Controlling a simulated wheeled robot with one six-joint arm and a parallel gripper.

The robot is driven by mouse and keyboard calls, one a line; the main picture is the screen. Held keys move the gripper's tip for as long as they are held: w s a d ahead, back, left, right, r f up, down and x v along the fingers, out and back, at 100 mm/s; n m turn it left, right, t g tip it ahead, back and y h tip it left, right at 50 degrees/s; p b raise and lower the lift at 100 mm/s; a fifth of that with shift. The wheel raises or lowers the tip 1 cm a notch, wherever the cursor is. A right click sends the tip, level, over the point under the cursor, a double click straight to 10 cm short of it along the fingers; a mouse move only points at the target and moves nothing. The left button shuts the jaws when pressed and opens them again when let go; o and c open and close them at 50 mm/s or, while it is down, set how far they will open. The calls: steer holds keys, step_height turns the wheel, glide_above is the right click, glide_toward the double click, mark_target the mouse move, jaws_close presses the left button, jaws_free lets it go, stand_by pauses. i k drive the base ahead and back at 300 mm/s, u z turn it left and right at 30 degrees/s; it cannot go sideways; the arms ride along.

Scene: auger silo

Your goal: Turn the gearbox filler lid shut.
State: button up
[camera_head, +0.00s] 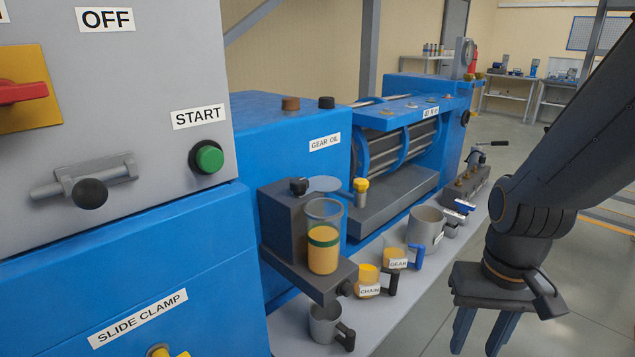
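The blue gearbox housing (285,150) carries a GEAR OIL label (325,142). On its top stand a brown cap (290,103) and a black cap (326,102). In front, a dark bracket (283,222) holds a clear cup (324,240) with yellow oil and a green band. A thin grey round lid (325,184) shows above and behind the cup's rim, apart from it; the cup's mouth looks uncovered. I cannot tell for certain which is the filler lid. My gripper (482,340) is at the lower right, pointing down, its blue fingers apart and empty, well away from the cup.
A yellow-topped fitting (361,188) stands right of the cup. On the grey bench (385,318) are a metal mug (325,323), a CHAIN jug (368,280), a GEAR jug (396,257) and a larger grey pot (426,225).

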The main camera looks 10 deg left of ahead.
mark_target(300, 188)
steer(key=z, duration=1.65)
steer(key=k, duration=1.05)
steer(key=u, duration=1.2)
steer(key=i, duration=0.95)
